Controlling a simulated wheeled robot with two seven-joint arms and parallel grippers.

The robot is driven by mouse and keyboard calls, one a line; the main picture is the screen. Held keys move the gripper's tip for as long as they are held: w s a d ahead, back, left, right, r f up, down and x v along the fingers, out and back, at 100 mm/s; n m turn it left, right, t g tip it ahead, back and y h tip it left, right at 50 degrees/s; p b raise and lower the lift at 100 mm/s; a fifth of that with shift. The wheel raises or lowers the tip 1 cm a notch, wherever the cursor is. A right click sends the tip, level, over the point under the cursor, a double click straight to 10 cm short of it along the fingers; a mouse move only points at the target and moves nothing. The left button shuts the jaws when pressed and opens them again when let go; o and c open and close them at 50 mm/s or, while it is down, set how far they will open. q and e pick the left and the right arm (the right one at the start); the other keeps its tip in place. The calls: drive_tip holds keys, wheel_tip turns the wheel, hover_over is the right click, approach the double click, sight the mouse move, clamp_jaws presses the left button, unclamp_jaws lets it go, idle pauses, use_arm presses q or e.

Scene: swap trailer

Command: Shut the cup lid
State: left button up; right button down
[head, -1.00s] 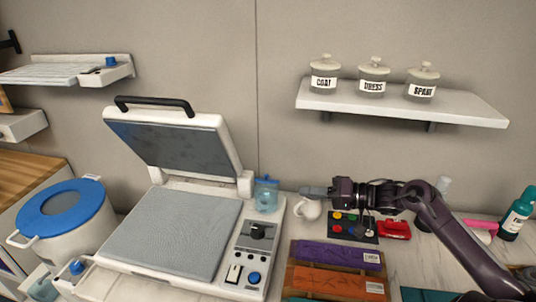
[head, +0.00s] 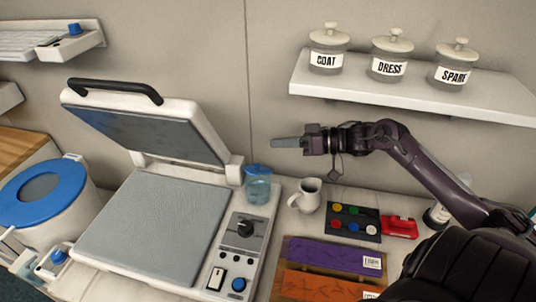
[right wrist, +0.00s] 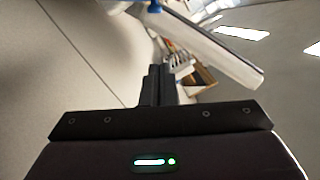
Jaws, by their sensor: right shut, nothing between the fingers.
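A small clear cup (head: 258,190) with a blue lid (head: 257,170) stands at the back right corner of the white press in the head view. The lid sits at the cup's top; I cannot tell whether it is fully down. My right gripper (head: 277,143) is shut and empty, above and slightly right of the cup, pointing left, apart from it. In the right wrist view its closed fingers (right wrist: 158,85) show, with a small blue piece at the top edge that I cannot identify surely. My left gripper is not in view.
The press's raised upper plate (head: 150,130) stands left of the cup. A white mug (head: 307,195) stands to its right, beside a dark button panel (head: 352,222). A shelf (head: 400,92) with labelled jars is above. Wall space left of the gripper is clear.

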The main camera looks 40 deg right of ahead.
sight(268, 170)
drive_tip(key=x, duration=0.3)
drive_tip(key=shift+w+r, duration=0.1)
drive_tip(key=shift+r, duration=0.05)
drive_tip(key=shift+s+a+f+p, duration=0.2)
drive_tip(key=shift+a+f+p, duration=0.15)
drive_tip(key=shift+f, duration=0.25)
drive_tip(key=shift+s+a+f+p, duration=0.2)
drive_tip(key=shift+f+p, duration=0.2)
drive_tip(key=shift+f, duration=0.2)
drive_tip(key=shift+s+a+f, duration=0.2)
drive_tip(key=shift+s+f, duration=0.05)
drive_tip(key=shift+f, duration=0.3)
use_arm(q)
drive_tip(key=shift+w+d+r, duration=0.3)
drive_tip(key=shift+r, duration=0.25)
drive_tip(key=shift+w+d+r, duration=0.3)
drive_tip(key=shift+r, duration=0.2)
use_arm(e)
drive_tip(key=shift+f, duration=0.15)
use_arm(q)
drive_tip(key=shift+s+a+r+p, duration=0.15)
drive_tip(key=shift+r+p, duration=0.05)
drive_tip(key=shift+p, duration=0.15)
use_arm(e)
drive_tip(key=shift+a, duration=0.1)
